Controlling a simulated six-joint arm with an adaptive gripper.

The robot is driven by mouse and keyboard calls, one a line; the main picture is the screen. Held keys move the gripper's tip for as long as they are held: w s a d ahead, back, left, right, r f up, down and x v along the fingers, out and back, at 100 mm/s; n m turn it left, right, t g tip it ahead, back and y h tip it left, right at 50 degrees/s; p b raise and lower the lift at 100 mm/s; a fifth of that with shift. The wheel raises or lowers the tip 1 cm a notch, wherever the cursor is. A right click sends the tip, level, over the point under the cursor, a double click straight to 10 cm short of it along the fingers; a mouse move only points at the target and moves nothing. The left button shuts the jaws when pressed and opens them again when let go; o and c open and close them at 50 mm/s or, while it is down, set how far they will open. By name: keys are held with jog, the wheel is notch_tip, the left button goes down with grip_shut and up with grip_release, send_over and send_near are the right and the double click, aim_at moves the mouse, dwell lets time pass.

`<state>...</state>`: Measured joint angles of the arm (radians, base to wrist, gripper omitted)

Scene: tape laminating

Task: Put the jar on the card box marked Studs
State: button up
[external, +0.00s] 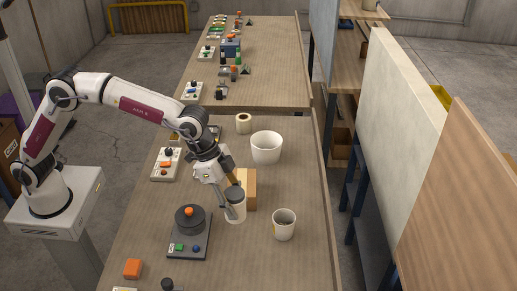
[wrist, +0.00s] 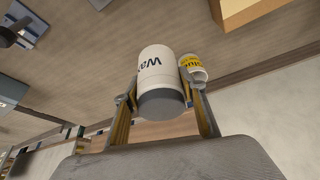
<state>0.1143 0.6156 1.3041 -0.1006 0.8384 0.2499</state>
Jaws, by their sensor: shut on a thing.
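The white jar with a dark grey lid (external: 236,208) is upright in the external view, in front of the tan card box (external: 250,190). In the wrist view the jar (wrist: 157,75) shows dark lettering beginning "Wa". My gripper (external: 232,199) is shut on the jar, with one finger on each side (wrist: 160,88). I cannot tell whether the jar's base touches the table. The card box shows partly at the top right of the wrist view (wrist: 250,9). No marking on it is readable, and my gripper and the jar hide part of it.
A white cup with a yellow label (external: 284,226) stands to the right of the jar; it also shows in the wrist view (wrist: 194,68). A larger white tub (external: 266,148) and a tape roll (external: 243,123) stand behind. A grey device with an orange knob (external: 189,232) is front left.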

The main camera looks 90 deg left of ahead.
jog(key=s+a+r+n+y, duration=0.1)
jog(key=a+n, duration=0.3)
jog(key=a, duration=0.6)
jog(key=s+a+r+n+y, duration=0.1)
jog(key=a+r+n, duration=0.3)
jog(key=a, duration=0.6)
jog(key=shift+s+r+y, duration=0.2)
jog(key=shift+s+y, duration=0.2)
jog(key=shift+y, duration=0.2)
jog(key=shift+f, duration=0.1)
notch_tip(320, 180, down, 6)
jog(key=shift+f, duration=0.15)
jog(key=shift+f, duration=1.75)
jog(key=shift+d+f, duration=0.1)
